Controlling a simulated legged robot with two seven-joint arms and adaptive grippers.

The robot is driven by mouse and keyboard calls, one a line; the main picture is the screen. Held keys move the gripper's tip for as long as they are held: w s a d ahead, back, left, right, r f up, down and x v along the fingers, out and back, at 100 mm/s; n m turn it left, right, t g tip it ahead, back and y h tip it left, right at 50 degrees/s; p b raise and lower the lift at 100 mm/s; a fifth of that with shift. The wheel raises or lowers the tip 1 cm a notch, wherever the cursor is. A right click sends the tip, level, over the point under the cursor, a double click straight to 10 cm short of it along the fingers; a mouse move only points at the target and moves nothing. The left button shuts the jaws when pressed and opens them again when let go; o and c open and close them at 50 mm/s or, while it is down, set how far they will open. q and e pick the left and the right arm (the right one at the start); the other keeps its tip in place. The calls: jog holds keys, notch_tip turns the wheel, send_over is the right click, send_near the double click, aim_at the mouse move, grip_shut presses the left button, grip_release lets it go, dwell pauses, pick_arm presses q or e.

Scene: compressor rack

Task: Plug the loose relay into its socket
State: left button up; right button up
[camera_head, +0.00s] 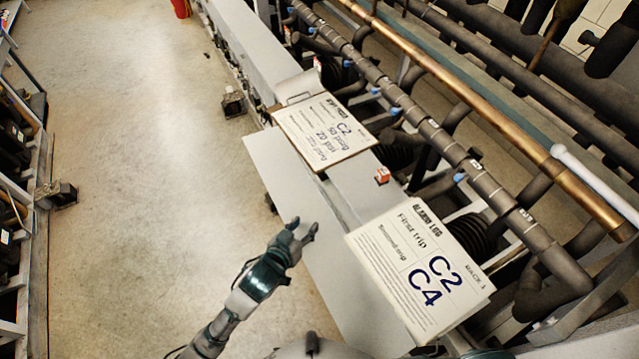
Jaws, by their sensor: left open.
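A small orange-red block with a pale top (382,175), which looks like the relay, sits on the grey beam between two signs. I cannot tell from here whether it is loose or seated, and no socket can be made out. My left gripper (304,226) is open and empty, its fingers pointing up and away. It shows over the pale grey panel, to the left of and below the orange block, clearly apart from it. My right gripper is not in view.
A C2 sign (325,132) lies beyond the block, and a C2/C4 alarm log sign (419,270) lies nearer. The flat grey panel (345,300) runs along the rack's left side. Copper and dark pipes (480,105) fill the right. Open floor (140,150) lies left.

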pick_arm(q)
jog(key=d+r+m+g+h, duration=0.1)
jog(key=d+r+m+h, duration=0.55)
jog(key=d+r, duration=0.45)
jog(key=m+g, duration=0.3)
jog(key=g, duration=0.2)
send_near(354, 186)
notch_tip(354, 186, up, 3)
jog(key=shift+n, duration=0.25)
jog(key=b+x, duration=0.3)
jog(key=x, duration=0.5)
jog(key=shift+d+f, duration=0.1)
jog(key=shift+d, duration=0.3)
jog(key=shift+w+d+f, duration=0.2)
jog(key=shift+w+d, duration=0.1)
jog(key=shift+d, duration=0.25)
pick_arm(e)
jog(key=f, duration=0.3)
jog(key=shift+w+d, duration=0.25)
pick_arm(q)
jog(key=shift+a, duration=0.15)
